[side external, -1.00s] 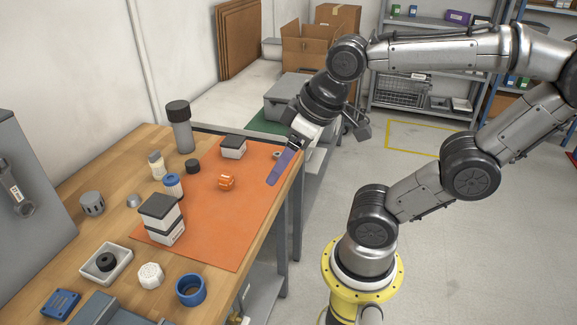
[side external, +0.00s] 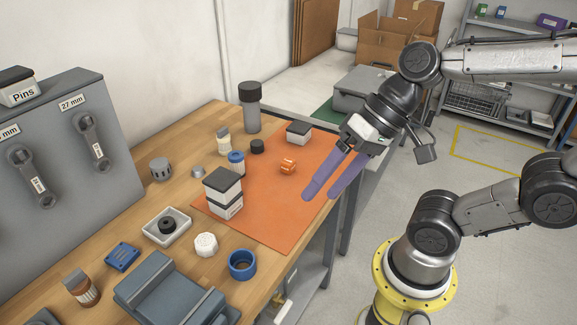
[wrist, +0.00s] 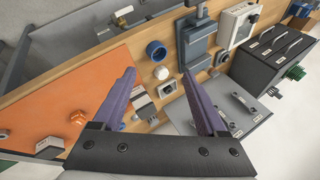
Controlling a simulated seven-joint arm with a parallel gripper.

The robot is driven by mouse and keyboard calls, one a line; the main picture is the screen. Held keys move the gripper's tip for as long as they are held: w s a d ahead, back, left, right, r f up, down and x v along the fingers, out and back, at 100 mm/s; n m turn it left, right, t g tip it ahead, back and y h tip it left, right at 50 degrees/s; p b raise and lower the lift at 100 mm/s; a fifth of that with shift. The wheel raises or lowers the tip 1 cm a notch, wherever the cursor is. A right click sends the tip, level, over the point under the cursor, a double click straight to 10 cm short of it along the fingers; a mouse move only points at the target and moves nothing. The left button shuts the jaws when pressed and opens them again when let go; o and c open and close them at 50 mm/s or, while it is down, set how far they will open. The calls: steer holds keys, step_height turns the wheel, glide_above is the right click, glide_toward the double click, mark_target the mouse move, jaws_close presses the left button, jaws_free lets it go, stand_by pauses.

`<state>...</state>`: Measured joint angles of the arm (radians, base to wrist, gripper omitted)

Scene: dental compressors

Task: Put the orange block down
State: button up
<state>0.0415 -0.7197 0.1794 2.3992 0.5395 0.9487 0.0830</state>
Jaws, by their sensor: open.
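The small orange block (side external: 288,166) rests on the orange mat (side external: 275,215) on the wooden workbench. It also shows near the left side of the wrist view (wrist: 78,117). My gripper (side external: 321,196) is open, its two purple fingers apart with nothing between them. It hangs above the right edge of the mat, to the right of the block and apart from it. In the wrist view my gripper (wrist: 158,75) points across the bench, with the block outside the fingers on the left.
A stacked black-and-white box (side external: 224,193) and a blue-capped jar (side external: 237,163) stand left of the block. A white box with a dark lid (side external: 299,133) and a tall dark-capped cylinder (side external: 250,107) stand behind it. The mat's front part is clear.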

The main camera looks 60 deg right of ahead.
steer(key=w+a+m+t+y, duration=0.1)
steer(key=w+a+m+y, duration=0.25)
steer(key=w+m, duration=0.3)
steer(key=m+t+h, duration=0.5)
steer(key=m+t, duration=0.3)
steer(key=m, duration=1.3)
glide_above(293, 165)
steer(key=s+a, duration=0.2)
steer(key=a, duration=0.4)
step_height(293, 165, down, 12)
steer(key=s+d+f+m+h, duration=0.1)
steer(key=f, duration=0.1)
steer(key=s+d+f+m+h, duration=0.1)
steer(key=d+f, duration=0.1)
steer(key=s+d+f+m+h, duration=0.1)
steer(key=s+d+f+m, duration=0.1)
steer(key=shift+d, duration=0.5)
steer(key=shift+x, duration=3.65)
steer(key=shift+d, duration=0.1)
jaws_close()
